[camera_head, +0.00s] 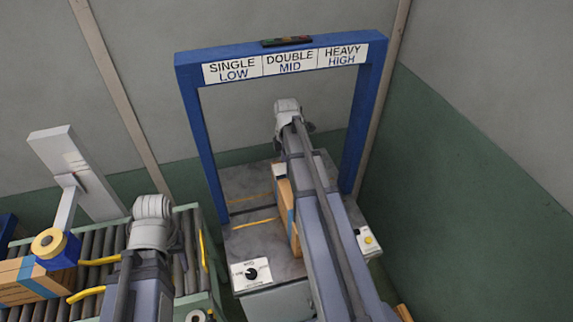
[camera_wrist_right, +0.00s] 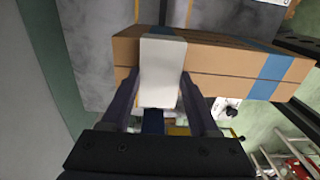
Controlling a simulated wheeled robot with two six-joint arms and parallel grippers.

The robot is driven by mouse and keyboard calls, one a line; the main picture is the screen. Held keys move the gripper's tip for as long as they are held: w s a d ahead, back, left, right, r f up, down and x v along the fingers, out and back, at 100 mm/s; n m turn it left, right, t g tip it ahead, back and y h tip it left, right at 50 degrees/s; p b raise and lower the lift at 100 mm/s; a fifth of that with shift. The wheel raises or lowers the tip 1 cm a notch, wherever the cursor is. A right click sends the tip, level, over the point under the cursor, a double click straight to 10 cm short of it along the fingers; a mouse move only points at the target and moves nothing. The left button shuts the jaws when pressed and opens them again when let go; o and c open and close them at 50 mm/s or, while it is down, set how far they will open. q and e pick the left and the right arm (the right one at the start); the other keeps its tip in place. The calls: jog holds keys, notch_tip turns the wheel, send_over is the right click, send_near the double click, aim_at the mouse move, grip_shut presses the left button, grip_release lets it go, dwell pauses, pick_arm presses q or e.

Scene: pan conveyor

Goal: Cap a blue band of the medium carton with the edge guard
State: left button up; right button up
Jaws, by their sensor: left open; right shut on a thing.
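A brown carton (camera_wrist_right: 220,62) with a blue band (camera_wrist_right: 270,70) crosses the right wrist view. My right gripper (camera_wrist_right: 162,98) is shut on the pale edge guard (camera_wrist_right: 163,58), which lies over the carton's long edge, left of the visible band. In the head view this carton (camera_head: 293,240) stands on the grey bench under the blue frame, partly hidden by my right arm.
A blue frame (camera_head: 195,135) labelled SINGLE LOW, DOUBLE MID and HEAVY HIGH arches over the bench (camera_head: 240,185).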

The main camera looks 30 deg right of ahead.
jog(key=shift+f+b, duration=0.6)
jog(key=shift+f, duration=0.05)
jog(key=o, duration=1.4)
jog(key=shift+r, duration=0.15)
notch_tip(320, 180, up, 8)
jog(key=p, duration=0.8)
jog(key=shift+f, duration=0.2)
